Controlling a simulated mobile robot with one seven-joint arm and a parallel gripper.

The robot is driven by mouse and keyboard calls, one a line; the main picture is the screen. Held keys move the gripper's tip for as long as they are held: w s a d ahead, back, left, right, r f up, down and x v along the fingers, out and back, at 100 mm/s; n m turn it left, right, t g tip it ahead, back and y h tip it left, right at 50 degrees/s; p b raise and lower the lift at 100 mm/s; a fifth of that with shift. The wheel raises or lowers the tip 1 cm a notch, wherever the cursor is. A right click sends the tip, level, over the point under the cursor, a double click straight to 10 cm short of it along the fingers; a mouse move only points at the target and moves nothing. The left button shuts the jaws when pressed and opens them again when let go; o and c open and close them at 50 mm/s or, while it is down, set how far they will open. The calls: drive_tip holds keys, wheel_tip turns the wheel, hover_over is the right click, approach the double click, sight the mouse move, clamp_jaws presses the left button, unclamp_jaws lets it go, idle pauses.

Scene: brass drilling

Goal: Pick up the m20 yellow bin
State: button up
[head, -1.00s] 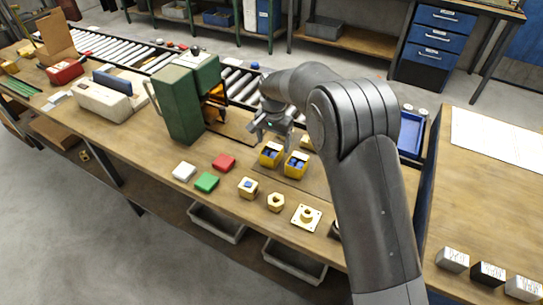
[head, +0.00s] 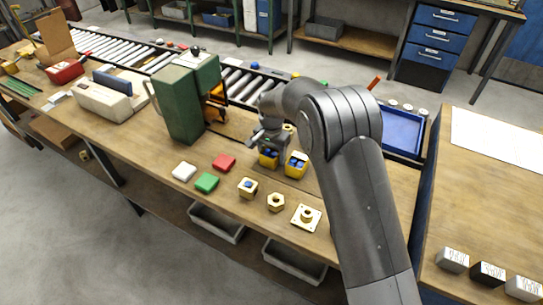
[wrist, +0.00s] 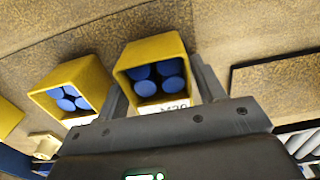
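The m20 yellow bin (wrist: 157,50) holds several blue pieces and is in the middle of the wrist view, its white label reading "M20" partly covered by my gripper. It appears to be the left of the two front bins in the head view (head: 268,162), resting on the bench. My gripper (wrist: 163,82) is open, with one finger on each side of this bin. In the head view my gripper (head: 268,145) is just above and behind it. A second yellow bin (head: 296,166) with blue pieces stands beside it, and also shows in the wrist view (wrist: 70,92).
A green machine (head: 178,103) stands left of my gripper, with a roller conveyor (head: 240,85) behind. Red (head: 224,162), green (head: 207,182) and white (head: 184,171) blocks and brass parts (head: 306,217) lie along the front. A blue tray (head: 402,130) is at right.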

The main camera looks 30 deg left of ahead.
drive_tip(key=c, duration=0.7)
drive_tip(key=shift+r, duration=0.1)
